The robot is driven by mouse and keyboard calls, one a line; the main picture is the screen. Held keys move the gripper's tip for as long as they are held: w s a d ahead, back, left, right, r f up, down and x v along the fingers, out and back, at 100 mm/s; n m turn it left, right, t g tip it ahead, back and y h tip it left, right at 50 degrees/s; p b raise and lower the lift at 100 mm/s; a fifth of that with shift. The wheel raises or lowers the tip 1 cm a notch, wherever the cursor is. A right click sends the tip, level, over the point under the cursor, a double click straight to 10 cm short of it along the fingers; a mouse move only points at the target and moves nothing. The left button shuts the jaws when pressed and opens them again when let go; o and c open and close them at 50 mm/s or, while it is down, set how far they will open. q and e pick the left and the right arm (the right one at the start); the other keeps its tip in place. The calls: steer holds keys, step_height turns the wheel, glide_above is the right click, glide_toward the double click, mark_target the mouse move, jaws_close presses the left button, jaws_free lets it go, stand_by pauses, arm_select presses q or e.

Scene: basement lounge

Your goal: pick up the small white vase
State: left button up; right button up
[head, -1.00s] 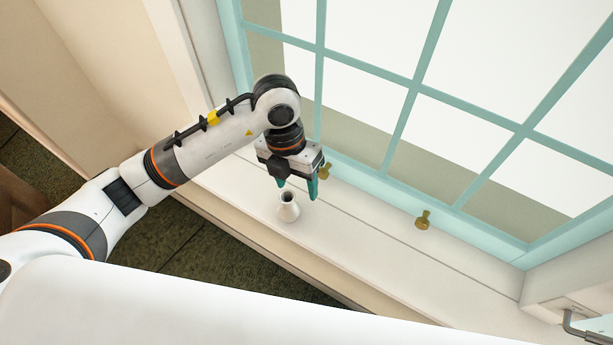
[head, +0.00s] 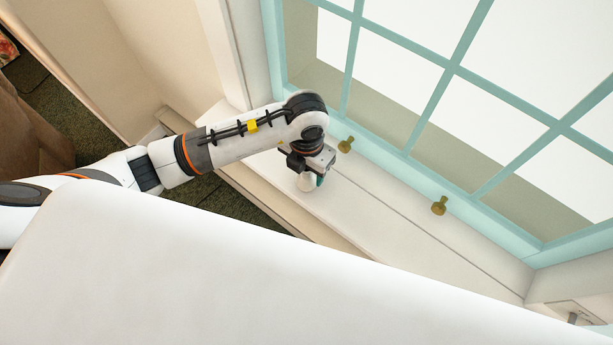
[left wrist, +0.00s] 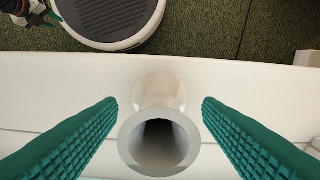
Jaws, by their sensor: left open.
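The small white vase (head: 306,182) stands upright on the white window sill (head: 350,212), partly hidden by my left gripper. My left gripper (head: 312,180) is lowered over the vase and open. In the left wrist view, the vase (left wrist: 158,135) shows its round dark mouth between the two green ribbed fingers of the left gripper (left wrist: 160,118). A gap shows on each side, and neither finger touches the vase.
A teal-framed window (head: 440,112) rises behind the sill. Brass knobs (head: 439,206) (head: 345,145) stick out along its lower frame. The sill to the right of the vase is clear. Dark green carpet (head: 215,195) lies below the sill's front edge.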

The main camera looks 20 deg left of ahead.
arm_select(q)
steer(key=shift+f, duration=0.6)
steer(key=c, duration=1.1)
